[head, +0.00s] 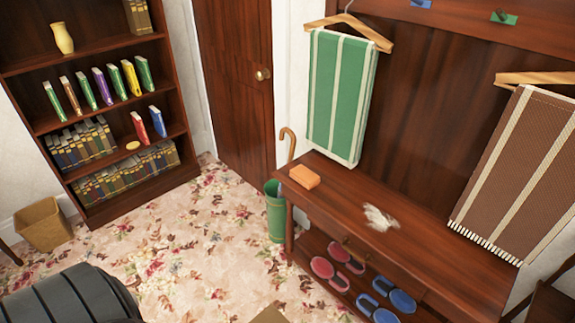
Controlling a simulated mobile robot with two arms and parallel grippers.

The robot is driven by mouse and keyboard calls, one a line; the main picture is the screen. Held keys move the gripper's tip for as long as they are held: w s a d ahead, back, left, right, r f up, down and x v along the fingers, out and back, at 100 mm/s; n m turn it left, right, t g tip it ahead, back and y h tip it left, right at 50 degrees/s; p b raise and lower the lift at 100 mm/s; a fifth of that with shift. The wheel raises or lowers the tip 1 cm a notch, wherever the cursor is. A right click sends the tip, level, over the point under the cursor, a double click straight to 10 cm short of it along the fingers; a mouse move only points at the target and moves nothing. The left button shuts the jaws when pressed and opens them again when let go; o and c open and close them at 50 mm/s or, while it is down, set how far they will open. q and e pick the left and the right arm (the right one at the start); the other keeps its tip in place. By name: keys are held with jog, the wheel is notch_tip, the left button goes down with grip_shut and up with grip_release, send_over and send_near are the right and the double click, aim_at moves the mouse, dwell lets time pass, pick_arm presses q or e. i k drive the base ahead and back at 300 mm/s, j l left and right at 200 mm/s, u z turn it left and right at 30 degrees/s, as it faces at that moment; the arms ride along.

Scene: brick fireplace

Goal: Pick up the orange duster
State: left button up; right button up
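An orange block-shaped duster (304,177) lies flat on the left end of the dark wooden bench (345,222). It is in the head view, right of the middle, with nothing on top of it. Neither of my grippers shows in this view. No gripper is seen near the duster.
A white crumpled-looking item (381,217) lies on the bench, right of the duster. A green towel (340,95) hangs behind, and a brown one (520,170) hangs at the right. A green bin (275,210) with a cane stands at the bench's left end. The flowered carpet (190,240) is mostly clear.

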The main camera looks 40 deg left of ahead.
aim_at(307, 178)
jog(key=u, duration=1)
